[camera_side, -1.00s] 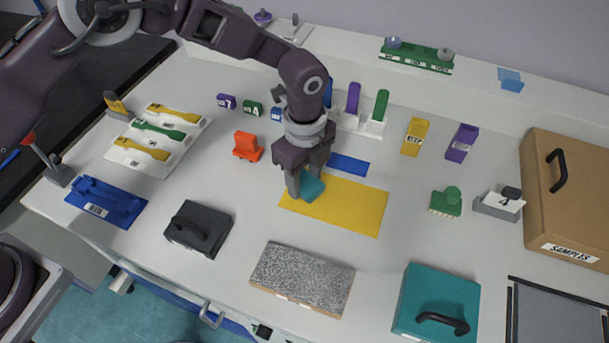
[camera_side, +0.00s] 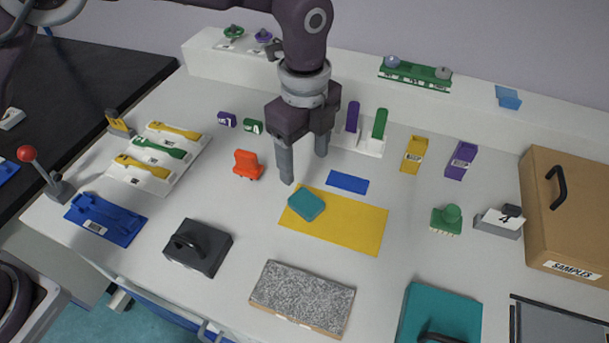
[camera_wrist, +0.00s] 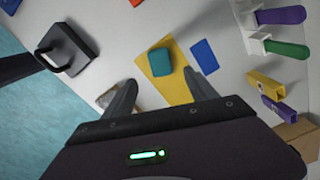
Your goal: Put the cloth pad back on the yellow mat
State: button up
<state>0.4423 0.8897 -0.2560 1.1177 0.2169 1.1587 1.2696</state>
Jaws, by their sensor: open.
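The teal cloth pad (camera_side: 306,203) lies on the left end of the yellow mat (camera_side: 350,225). In the wrist view the pad (camera_wrist: 160,64) lies on the yellow mat (camera_wrist: 172,88), with mat showing around it. My gripper (camera_side: 304,168) is open and empty, raised above the table just behind the pad, with its fingers apart. In the wrist view my gripper's two fingers (camera_wrist: 163,88) are spread wide, with nothing held between them.
A blue strip (camera_side: 348,182) lies behind the mat. An orange piece (camera_side: 248,165) stands to the left. A speckled block (camera_side: 302,296), a dark handled block (camera_side: 198,247) and a teal handled box (camera_side: 440,312) lie in front. A green stamp (camera_side: 446,219) stands to the right.

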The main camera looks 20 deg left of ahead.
jog(key=shift+r, duration=0.4)
jog(key=s+a+r+n+t, duration=0.2)
jog(key=s+a+r+n, duration=0.35)
jog(key=a+r, duration=0.35)
jog(key=s+a+r+n+t, duration=0.1)
jog(key=s+a+r+n, duration=0.3)
jog(key=a+r+n, duration=0.35)
jog(key=s+a+n+t, duration=0.1)
jog(key=s+a+n, duration=0.3)
jog(key=s, duration=0.4)
jog(key=s+a+f+n+t, duration=0.1)
jog(key=s+a+n, duration=0.4)
jog(key=s, duration=0.3)
jog(key=shift+a+f+t, duration=0.25)
jog(key=shift+f+t, duration=0.05)
jog(key=shift+c, duration=0.3)
